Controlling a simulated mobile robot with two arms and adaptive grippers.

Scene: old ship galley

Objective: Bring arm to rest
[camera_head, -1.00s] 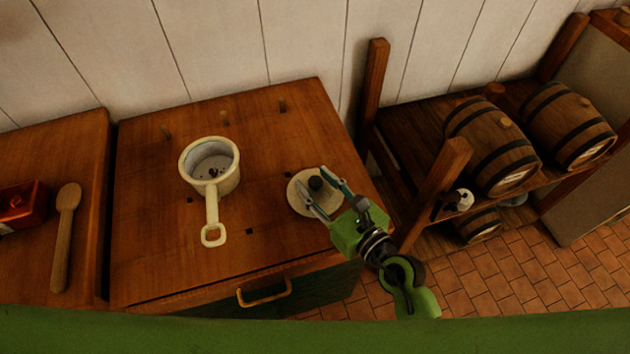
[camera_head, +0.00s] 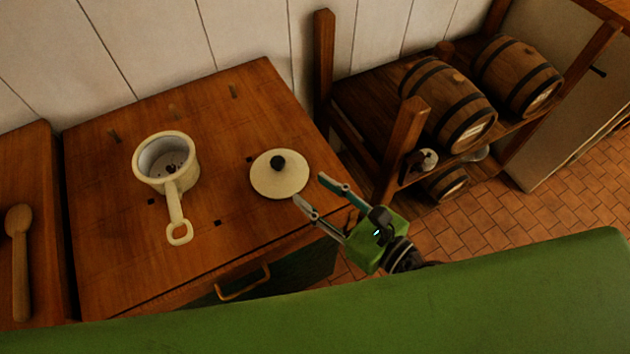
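My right gripper (camera_head: 310,189) is open and empty in the head view, at the right front edge of the wooden counter. Its fingers are spread and apart from the round cream lid (camera_head: 279,183), which lies flat on the counter just to the left of and beyond the fingertips. The lid has a dark knob (camera_head: 278,162). A cream saucepan (camera_head: 166,163) stands upright and uncovered on the counter left of the lid, its handle pointing toward me. Small dark bits show inside it. My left gripper is not in view.
A wooden spoon (camera_head: 20,262) lies on the neighbouring counter at left. A wooden rack (camera_head: 362,101) with barrels (camera_head: 448,102) stands to the right. Tiled floor (camera_head: 486,216) is open beyond it. A drawer handle (camera_head: 243,283) sticks out in front.

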